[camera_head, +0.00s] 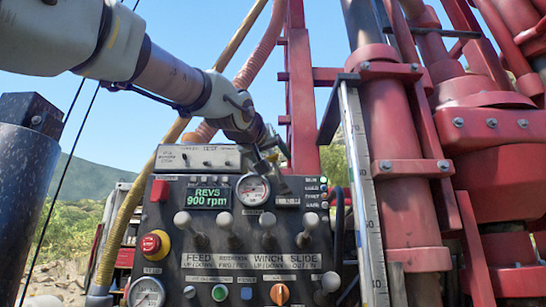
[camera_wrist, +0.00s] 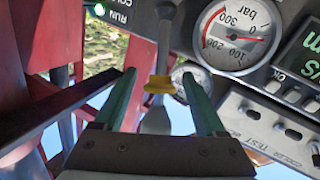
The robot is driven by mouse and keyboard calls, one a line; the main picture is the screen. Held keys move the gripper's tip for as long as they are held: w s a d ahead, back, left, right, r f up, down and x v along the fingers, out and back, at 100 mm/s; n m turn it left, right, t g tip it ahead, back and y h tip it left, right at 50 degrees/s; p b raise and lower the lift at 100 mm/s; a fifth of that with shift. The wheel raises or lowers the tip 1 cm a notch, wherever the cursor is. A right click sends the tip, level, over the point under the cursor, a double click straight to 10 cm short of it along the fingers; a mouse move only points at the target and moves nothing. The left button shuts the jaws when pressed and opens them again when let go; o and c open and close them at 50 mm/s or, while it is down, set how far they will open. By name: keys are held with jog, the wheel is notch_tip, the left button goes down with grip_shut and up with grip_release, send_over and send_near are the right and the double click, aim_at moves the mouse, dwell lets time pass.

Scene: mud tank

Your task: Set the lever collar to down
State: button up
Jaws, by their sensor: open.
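A grey lever (camera_wrist: 156,121) with a yellow collar (camera_wrist: 160,84) around its shaft shows in the middle of the wrist view. My gripper (camera_wrist: 159,76) is open, with one green finger on each side of the lever in that view. I see no clear contact between the fingers and the collar. In the head view my gripper (camera_head: 273,165) is at the top of the control panel, near the round gauge. The collar cannot be made out in the head view.
The control panel (camera_head: 170,195) has a row of levers with grey knobs, a red emergency button (camera_head: 152,244) and an orange knob (camera_head: 280,294). A pressure gauge (camera_wrist: 238,33) is close to my gripper. Red mast parts (camera_head: 400,150) and a measuring rule (camera_head: 362,200) stand right of the panel.

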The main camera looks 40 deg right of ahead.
grip_shut()
dwell(0.4)
dwell(0.9)
